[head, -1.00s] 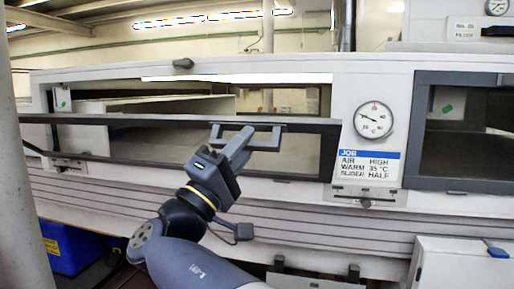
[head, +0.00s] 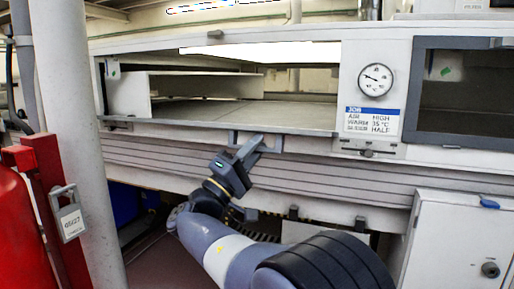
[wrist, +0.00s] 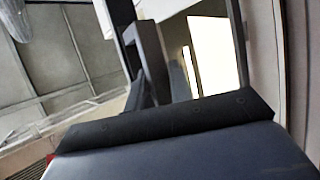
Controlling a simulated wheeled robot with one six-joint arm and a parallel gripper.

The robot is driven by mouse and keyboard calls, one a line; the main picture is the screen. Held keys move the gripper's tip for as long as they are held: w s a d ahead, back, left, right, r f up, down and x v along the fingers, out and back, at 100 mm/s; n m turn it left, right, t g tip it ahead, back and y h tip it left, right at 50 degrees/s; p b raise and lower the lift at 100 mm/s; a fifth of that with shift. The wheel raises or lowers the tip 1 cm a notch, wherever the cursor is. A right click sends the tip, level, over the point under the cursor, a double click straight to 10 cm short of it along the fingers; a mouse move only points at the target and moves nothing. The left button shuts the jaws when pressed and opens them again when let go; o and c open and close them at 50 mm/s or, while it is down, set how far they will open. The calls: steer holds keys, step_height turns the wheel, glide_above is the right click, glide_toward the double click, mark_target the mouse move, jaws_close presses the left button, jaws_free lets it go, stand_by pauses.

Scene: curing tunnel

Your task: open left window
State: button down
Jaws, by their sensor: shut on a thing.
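The left window (head: 190,124) shows as a thin dark rail along the lower edge of a wide opening in the white tunnel wall. The opening above it is clear, showing the pale tunnel floor and a bright light panel inside. A grey bracket handle (head: 279,145) hangs from the rail. My gripper (head: 257,145) is shut on this handle, at the bottom of the opening. In the wrist view, my gripper's grey body fills the lower part, and dark bars and a bright panel show beyond it. The fingertips' exact grip is hard to see.
The right window (head: 465,95) has a dark frame and pane across its opening. Between the windows are a dial (head: 375,79), a job card (head: 371,120) and a slider (head: 367,152).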

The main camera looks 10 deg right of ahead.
stand_by(0.3)
steer(key=c, duration=1.3)
jaws_free()
steer(key=shift+w, duration=0.1)
steer(key=p+v, duration=0.2)
steer(key=v, duration=0.9)
steer(key=shift+d, duration=0.1)
steer(key=b+x, duration=0.2)
steer(key=x, duration=0.8)
steer(key=shift+w+d+r, duration=0.15)
steer(key=shift+d+r, duration=0.1)
steer(key=shift+r, duration=0.1)
